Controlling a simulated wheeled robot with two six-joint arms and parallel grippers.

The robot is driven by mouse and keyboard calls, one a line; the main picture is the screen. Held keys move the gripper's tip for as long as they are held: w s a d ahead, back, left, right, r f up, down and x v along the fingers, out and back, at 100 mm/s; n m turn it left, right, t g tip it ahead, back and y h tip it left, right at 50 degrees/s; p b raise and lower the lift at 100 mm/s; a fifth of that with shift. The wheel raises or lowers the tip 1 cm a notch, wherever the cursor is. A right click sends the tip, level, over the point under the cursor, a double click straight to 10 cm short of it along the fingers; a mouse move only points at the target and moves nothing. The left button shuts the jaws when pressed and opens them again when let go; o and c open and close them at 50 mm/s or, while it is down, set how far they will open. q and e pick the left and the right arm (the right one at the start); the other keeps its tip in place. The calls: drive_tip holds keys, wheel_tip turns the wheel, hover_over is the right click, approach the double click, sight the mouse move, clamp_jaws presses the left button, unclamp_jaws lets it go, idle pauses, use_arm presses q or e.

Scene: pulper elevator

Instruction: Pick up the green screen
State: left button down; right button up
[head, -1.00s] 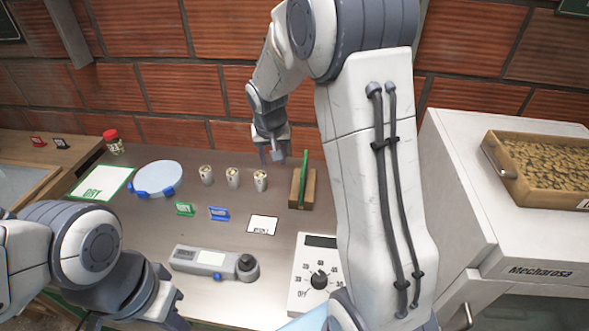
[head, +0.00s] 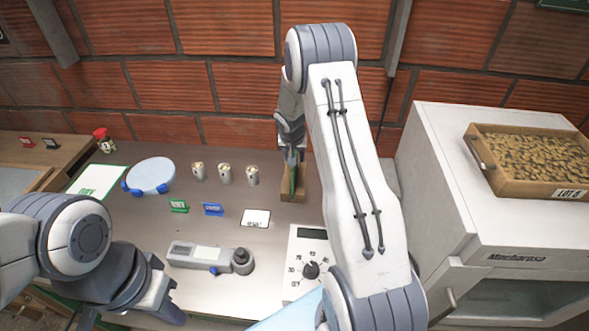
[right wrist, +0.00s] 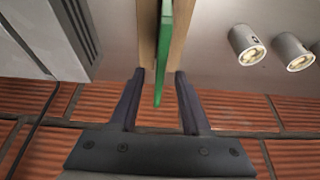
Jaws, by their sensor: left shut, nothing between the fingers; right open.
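The green screen (head: 293,181) stands edge-on in a wooden block (head: 301,191) at the back of the bench. In the right wrist view the thin green panel (right wrist: 163,45) reaches down between the fingers, with the wood behind it. My right gripper (head: 292,157) is at the top of the screen. Its fingers also show in the right wrist view (right wrist: 159,72), open, one on each side of the panel with gaps. My left gripper (head: 160,305) is at the lower left, shut and empty, far from the screen.
Several small metal cups (head: 225,174) stand left of the block. A dial box (head: 306,262), a handheld meter (head: 209,257) and a pale blue disc (head: 150,175) lie on the bench. A white machine (head: 455,195) with a wooden tray (head: 487,172) is at the right.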

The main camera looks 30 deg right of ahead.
drive_tip(key=shift+w+d+f, duration=0.15)
drive_tip(key=shift+w+f, duration=0.1)
drive_tip(key=shift+f, duration=0.4)
drive_tip(key=shift+f+b, duration=0.25)
drive_tip(key=shift+b, duration=0.2)
idle(0.3)
clamp_jaws()
idle(1.4)
